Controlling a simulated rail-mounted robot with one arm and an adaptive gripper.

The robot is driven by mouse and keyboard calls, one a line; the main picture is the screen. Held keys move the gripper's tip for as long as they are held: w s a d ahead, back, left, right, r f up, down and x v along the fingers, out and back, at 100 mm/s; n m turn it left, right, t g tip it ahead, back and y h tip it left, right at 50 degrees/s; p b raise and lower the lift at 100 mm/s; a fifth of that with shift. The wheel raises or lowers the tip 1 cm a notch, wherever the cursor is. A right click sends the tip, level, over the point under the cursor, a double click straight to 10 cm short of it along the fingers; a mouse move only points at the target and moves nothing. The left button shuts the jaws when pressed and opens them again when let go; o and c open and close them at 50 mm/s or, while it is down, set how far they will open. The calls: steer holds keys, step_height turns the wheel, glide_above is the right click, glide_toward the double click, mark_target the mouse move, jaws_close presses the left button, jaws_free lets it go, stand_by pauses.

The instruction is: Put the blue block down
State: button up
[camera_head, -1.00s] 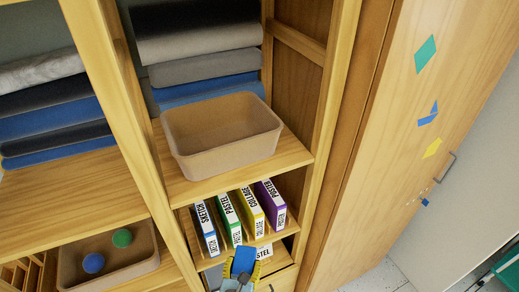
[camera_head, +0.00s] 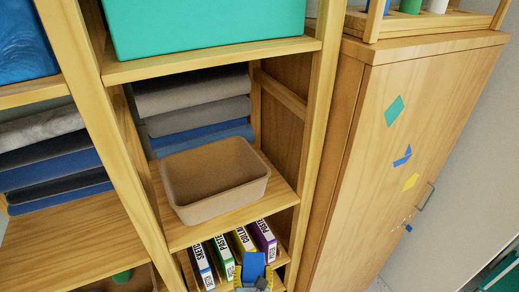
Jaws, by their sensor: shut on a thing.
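The blue block (camera_head: 253,267) shows at the bottom of the view, in front of the lower shelf with the book boxes. My gripper (camera_head: 254,281) is at the bottom edge, shut on the blue block from below. Its yellow and grey parts show only in part, and the lower end is cut off. The block stands in front of the labelled boxes and hides part of them.
An empty brown bin (camera_head: 216,184) stands on the shelf above the boxes. Labelled boxes (camera_head: 222,257) fill the shelf below. Folded cloths (camera_head: 194,103) lie behind the bin. A teal box (camera_head: 205,27) stands higher up. A wooden cabinet (camera_head: 382,150) is on the right.

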steer(key=shift+s+r+p, duration=0.2)
steer(key=shift+r+p, duration=0.4)
steer(key=shift+p, duration=0.55)
steer(key=shift+s+r+p, duration=0.15)
steer(key=shift+r+p, duration=0.45)
steer(key=shift+p, duration=0.5)
steer(key=shift+s, duration=0.1)
